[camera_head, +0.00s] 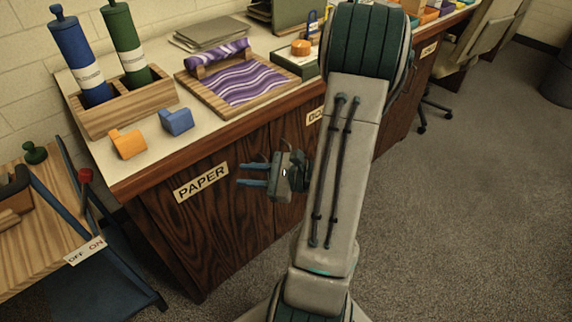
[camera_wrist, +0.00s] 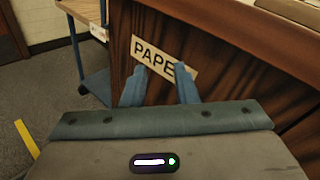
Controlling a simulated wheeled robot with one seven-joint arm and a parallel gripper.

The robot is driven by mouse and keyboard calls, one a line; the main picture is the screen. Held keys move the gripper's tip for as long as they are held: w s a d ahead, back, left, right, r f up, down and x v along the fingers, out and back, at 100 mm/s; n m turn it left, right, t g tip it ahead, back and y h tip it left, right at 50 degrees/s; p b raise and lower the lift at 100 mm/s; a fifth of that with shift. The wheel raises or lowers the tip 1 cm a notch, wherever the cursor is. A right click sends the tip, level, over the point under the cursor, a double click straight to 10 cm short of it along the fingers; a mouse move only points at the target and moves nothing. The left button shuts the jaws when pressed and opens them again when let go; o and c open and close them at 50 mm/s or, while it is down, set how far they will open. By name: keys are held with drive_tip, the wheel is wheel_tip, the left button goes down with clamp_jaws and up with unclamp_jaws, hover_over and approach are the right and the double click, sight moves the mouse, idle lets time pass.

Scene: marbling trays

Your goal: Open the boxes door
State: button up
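The wooden cabinet under the counter has dark-grained fronts. A white label starting "BO" (camera_head: 315,116) sits on its front in the head view, its right part hidden behind my arm. The door below that label is largely covered by my arm, and I cannot make out its handle or edges. A "PAPER" label (camera_head: 201,182) marks the front further left; it also shows in the wrist view (camera_wrist: 149,52). My gripper (camera_head: 241,174) is open and empty in front of the cabinet, its fingers pointing left. In the wrist view the fingers (camera_wrist: 160,68) overlap the PAPER label; contact cannot be told.
A blue cart (camera_head: 110,275) with an "OFF ON" label stands at the left. The counter holds a purple marbled tray (camera_head: 262,102), a wooden bottle holder (camera_head: 128,110) and small orange and blue blocks. Carpet (camera_head: 460,230) is clear at right; a chair (camera_head: 470,50) stands further back.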

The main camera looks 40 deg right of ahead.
drive_tip(key=s+d+f+m+t+h+b, duration=0.1)
drive_tip(key=d+f+m+t+h+b, duration=0.1)
drive_tip(key=d+f+m+h+b, duration=0.4)
drive_tip(key=d+f+m+t+h+b, duration=0.3)
drive_tip(key=d+f+m+h+b, duration=0.3)
drive_tip(key=d, duration=0.6)
wheel_tip(320, 180, down, 2)
drive_tip(key=shift+s+d+m+h+b, duration=0.2)
drive_tip(key=shift+s+m+h+b, duration=0.2)
drive_tip(key=shift+h+b, duration=0.45)
drive_tip(key=shift+w+b, duration=0.1)
drive_tip(key=shift+b, duration=0.45)
drive_tip(key=w, duration=0.3)
drive_tip(key=w+b, duration=0.1)
drive_tip(key=w, duration=0.3)
drive_tip(key=w+d, duration=0.1)
drive_tip(key=w, duration=0.3)
drive_tip(key=shift+d+r+b, duration=0.1)
drive_tip(key=shift+r+b, duration=0.15)
drive_tip(key=shift+b, duration=0.05)
clamp_jaws()
